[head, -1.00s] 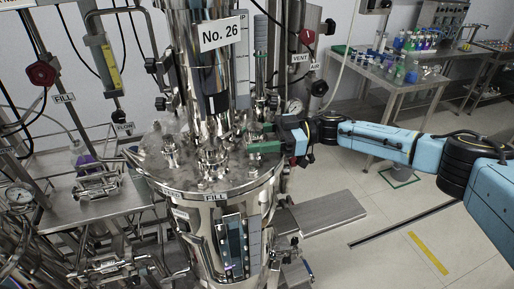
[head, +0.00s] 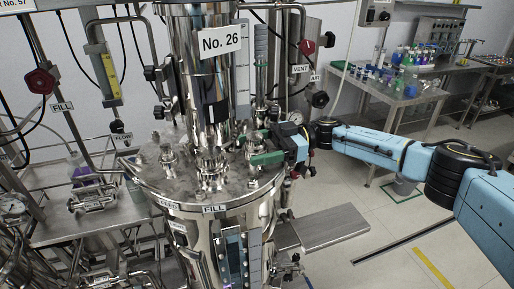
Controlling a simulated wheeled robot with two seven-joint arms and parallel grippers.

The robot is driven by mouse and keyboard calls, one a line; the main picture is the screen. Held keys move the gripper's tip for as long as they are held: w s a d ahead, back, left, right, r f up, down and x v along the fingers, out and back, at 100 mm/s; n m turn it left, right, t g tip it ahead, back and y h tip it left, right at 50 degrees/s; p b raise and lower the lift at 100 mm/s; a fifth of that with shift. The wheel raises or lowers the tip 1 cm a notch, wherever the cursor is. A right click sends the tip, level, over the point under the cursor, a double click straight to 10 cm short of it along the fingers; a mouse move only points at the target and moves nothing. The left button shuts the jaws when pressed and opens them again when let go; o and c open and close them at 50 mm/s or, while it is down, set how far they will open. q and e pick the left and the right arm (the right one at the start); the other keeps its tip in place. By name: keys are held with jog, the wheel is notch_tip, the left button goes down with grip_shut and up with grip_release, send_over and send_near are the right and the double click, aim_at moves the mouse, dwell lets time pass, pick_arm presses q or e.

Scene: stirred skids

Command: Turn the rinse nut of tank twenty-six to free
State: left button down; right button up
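Tank No. 26 (head: 205,85) is a shiny steel vessel in the middle of the head view, with a wide round lid (head: 160,185) crowded with fittings. I cannot pick out the rinse nut for certain among these small fittings. My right gripper (head: 253,148) reaches in from the right over the right side of the lid. Its two green fingers are apart, one behind the other, low among the fittings. Whether a fitting is between them is too small to tell. My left gripper is not in view.
A VENT valve with a red knob (head: 308,47) stands behind right. Pipes and a steel bench (head: 110,222) crowd the left. A bottle table (head: 425,97) stands back right. The floor at right is mostly clear.

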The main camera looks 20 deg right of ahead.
jog(key=shift+d, duration=0.15)
jog(key=shift+d+f, duration=0.1)
jog(key=shift+d, duration=0.2)
jog(key=shift+w+d+b, duration=0.15)
jog(key=shift+d+b, duration=0.95)
jog(key=shift+d, duration=2.05)
jog(key=shift+w+d+b, duration=0.15)
jog(key=shift+d+b, duration=0.95)
jog(key=shift+d, duration=2)
